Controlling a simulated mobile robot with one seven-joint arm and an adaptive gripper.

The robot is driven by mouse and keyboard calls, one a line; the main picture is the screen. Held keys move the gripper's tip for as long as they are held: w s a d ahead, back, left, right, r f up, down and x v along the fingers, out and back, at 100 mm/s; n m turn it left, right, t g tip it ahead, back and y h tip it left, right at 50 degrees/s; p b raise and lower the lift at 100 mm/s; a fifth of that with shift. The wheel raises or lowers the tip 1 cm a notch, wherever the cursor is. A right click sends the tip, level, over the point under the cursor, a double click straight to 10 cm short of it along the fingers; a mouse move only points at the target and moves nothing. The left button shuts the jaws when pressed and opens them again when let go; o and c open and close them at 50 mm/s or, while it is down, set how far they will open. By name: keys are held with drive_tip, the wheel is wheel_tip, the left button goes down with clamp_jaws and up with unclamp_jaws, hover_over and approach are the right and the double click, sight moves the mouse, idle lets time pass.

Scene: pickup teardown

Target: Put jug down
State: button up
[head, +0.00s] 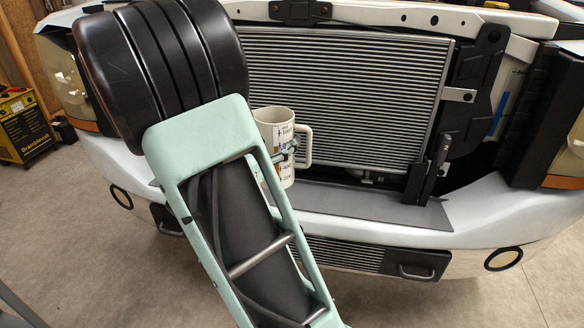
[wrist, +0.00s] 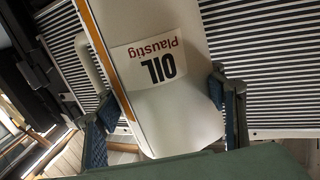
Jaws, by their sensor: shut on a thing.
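The jug (head: 273,120) is cream-white with printed markings and a side handle on the right. In the head view it is upright in front of the radiator, just above or on the bumper's dark top pad; I cannot tell whether its base touches. My arm hides its left part. In the wrist view the jug (wrist: 185,110) fills the middle, with an upside-down "OIL" label and its handle at upper left. My gripper (wrist: 163,96) has one blue-padded finger on each side of the jug and is shut on it. In the head view the gripper is mostly hidden.
The radiator grille (head: 340,95) stands right behind the jug. The bumper's dark pad (head: 385,207) is clear to the right of the jug. A dark upright bracket (head: 425,165) stands beyond it. A yellow and black box (head: 25,125) is on the floor at far left.

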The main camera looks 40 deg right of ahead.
drive_tip(key=w+d+f+b, duration=0.3)
drive_tip(key=d+f, duration=0.4)
drive_tip(key=f, duration=0.3)
drive_tip(key=shift+w+d+b, duration=0.3)
drive_tip(key=shift+d+b, duration=0.05)
drive_tip(key=shift+b, duration=0.45)
drive_tip(key=shift+f, duration=0.15)
drive_tip(key=shift+f, duration=0.1)
drive_tip(key=o, duration=2)
drive_tip(key=shift+f, duration=0.1)
drive_tip(key=shift+o, duration=0.2)
